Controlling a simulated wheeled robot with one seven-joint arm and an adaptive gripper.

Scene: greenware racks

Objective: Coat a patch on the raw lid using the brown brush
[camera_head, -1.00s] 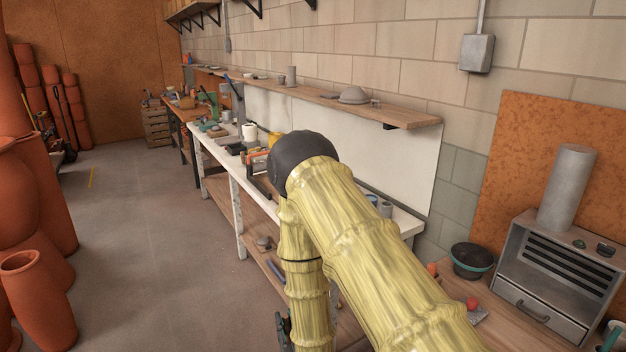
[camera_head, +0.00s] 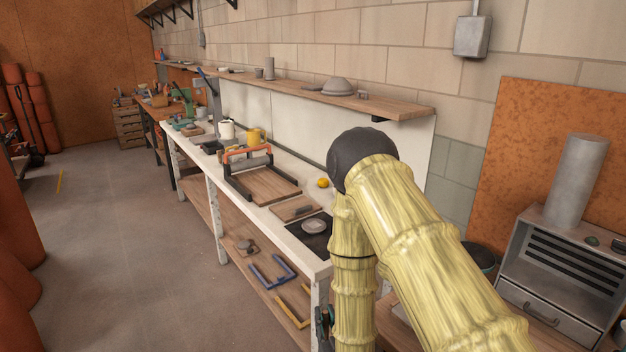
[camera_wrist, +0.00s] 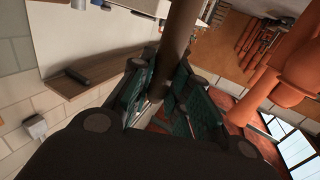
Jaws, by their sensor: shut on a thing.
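My gripper (camera_wrist: 168,98) is shut on the brown brush (camera_wrist: 181,35), whose thick brown handle rises between the dark green fingers in the wrist view. The brush's bristles cannot be made out. In the head view only a small dark part of my gripper (camera_head: 324,322) shows beside my arm, at the near end of the white bench. A pale grey round piece (camera_head: 314,226), which looks like the raw lid, lies on a dark square (camera_head: 312,240) on the bench top. My gripper is apart from it, nearer the camera.
A wall shelf (camera_head: 390,106) hangs above. A grey drawered box (camera_head: 545,275) stands at right.

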